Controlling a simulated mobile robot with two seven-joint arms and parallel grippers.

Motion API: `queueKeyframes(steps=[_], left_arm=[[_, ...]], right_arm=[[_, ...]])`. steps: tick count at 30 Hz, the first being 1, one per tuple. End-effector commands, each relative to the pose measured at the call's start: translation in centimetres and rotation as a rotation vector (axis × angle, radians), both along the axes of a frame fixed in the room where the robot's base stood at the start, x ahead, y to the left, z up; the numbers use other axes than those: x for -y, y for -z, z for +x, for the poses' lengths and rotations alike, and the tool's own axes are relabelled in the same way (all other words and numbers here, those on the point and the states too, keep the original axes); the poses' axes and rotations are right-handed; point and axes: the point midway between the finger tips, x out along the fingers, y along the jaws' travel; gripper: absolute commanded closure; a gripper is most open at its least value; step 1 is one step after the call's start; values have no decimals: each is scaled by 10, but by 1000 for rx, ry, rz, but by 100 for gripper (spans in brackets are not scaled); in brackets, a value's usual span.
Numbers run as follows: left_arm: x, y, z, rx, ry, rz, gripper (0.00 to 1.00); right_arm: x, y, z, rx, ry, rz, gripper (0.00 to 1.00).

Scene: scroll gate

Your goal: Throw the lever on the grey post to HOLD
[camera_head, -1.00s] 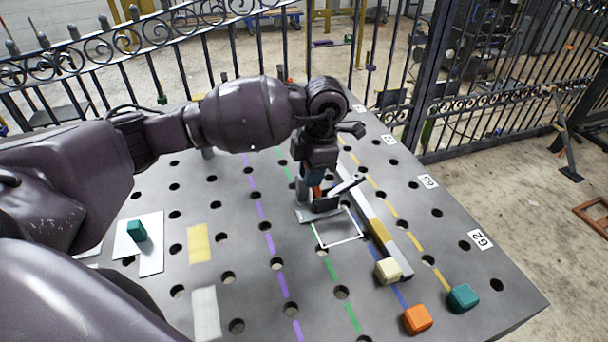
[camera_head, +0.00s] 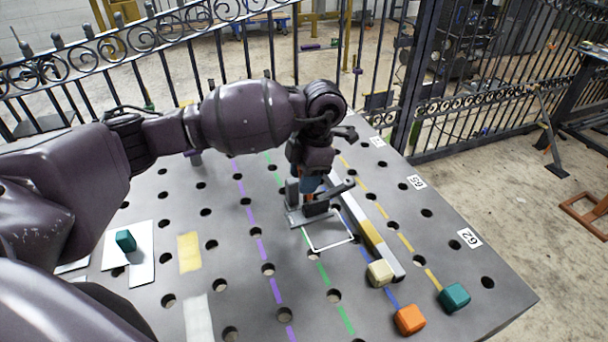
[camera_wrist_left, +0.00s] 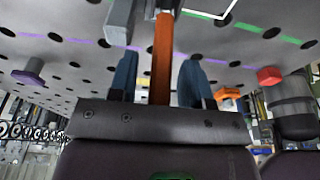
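The lever fixture stands on the perforated table with a grey upright (camera_head: 292,192), a flat base and a grey bar (camera_head: 336,190) slanting up to the right. My left gripper (camera_head: 310,190) points down at it, close to the bar, and partly hides it. In the left wrist view my left gripper (camera_wrist_left: 158,80) has its two blue fingers apart, with an orange bar (camera_wrist_left: 162,60) between them. Gaps show on both sides of the orange bar. Whether this bar is the lever's handle I cannot tell. No HOLD marking is readable. My right gripper is not in view.
A white outlined square (camera_head: 334,243) lies before the fixture. A long grey and yellow strip (camera_head: 374,232) runs beside it. A cream cube (camera_head: 380,272), an orange cube (camera_head: 410,319) and a teal cube (camera_head: 454,297) sit right. Another teal block (camera_head: 125,240) is left. An iron fence (camera_head: 459,105) stands behind.

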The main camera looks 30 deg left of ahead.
Motion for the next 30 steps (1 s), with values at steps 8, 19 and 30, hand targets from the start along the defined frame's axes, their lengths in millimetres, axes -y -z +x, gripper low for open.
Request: queueKeyframes(steps=[8,19,30], left_arm=[[1,-5,1,2,0,-1,55],[10,-64,11,5,1,0,55],[16,-103,18,1,0,-1,55]], right_arm=[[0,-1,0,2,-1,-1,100],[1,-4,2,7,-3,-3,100],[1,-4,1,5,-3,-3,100]])
